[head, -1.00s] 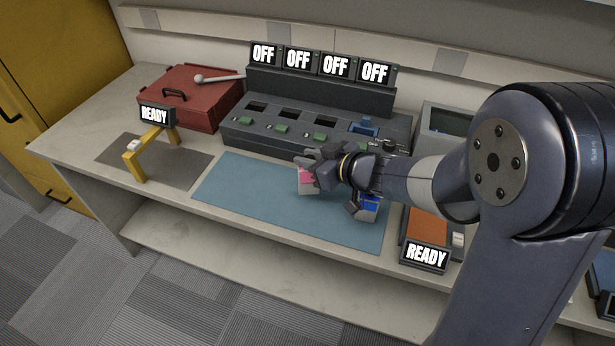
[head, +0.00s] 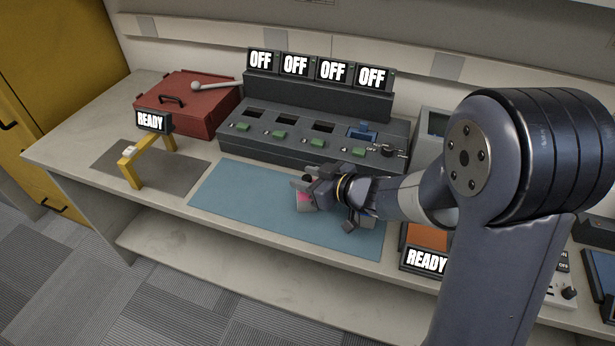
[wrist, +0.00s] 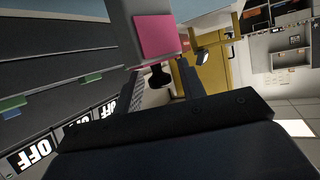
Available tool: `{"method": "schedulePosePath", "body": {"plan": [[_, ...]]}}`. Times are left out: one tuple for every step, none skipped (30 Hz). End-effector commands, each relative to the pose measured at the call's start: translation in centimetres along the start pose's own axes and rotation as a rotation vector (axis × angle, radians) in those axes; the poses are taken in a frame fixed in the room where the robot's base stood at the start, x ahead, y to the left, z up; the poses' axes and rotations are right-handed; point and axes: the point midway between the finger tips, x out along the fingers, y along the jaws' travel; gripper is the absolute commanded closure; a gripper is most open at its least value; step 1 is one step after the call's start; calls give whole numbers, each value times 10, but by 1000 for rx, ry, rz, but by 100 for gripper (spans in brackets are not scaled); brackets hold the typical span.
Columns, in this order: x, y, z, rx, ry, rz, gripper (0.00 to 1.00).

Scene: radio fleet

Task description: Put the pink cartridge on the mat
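The pink cartridge (head: 305,199) is a grey block with a pink face. It is at the tip of my gripper (head: 308,184), over the blue mat (head: 245,197). In the wrist view the pink cartridge (wrist: 160,37) sits at the ends of my fingers (wrist: 163,85), and my gripper appears shut on it. Whether its underside touches the mat cannot be told. My wrist hides part of the mat's right side, where a grey block (head: 367,223) shows only in part.
A dark console (head: 300,137) with several slots and OFF screens stands behind the mat. A blue cartridge (head: 361,131) is in its right slot. A yellow arch (head: 140,158) stands left on a grey pad. A red toolbox (head: 190,103) is behind it. The mat's left part is clear.

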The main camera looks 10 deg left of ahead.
Motion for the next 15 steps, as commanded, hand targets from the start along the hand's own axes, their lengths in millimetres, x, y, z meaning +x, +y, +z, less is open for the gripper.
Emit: {"method": "schedulePosePath", "body": {"plan": [[0,0,0,0,0,0,58],[0,0,0,0,0,0,58],[0,0,0,0,0,0,58],[0,0,0,0,0,0,58],[0,0,0,0,0,0,58],[0,0,0,0,0,0,58],[0,0,0,0,0,0,58],[0,0,-1,0,0,0,58],[-1,0,-2,0,1,0,58],[-2,0,-4,0,1,0,58],[-4,0,-5,0,1,1,58],[-8,1,-4,1,0,3,58],[-13,1,-4,1,0,4,58],[-18,1,-4,0,0,4,58],[-25,1,-4,0,1,5,58]]}}
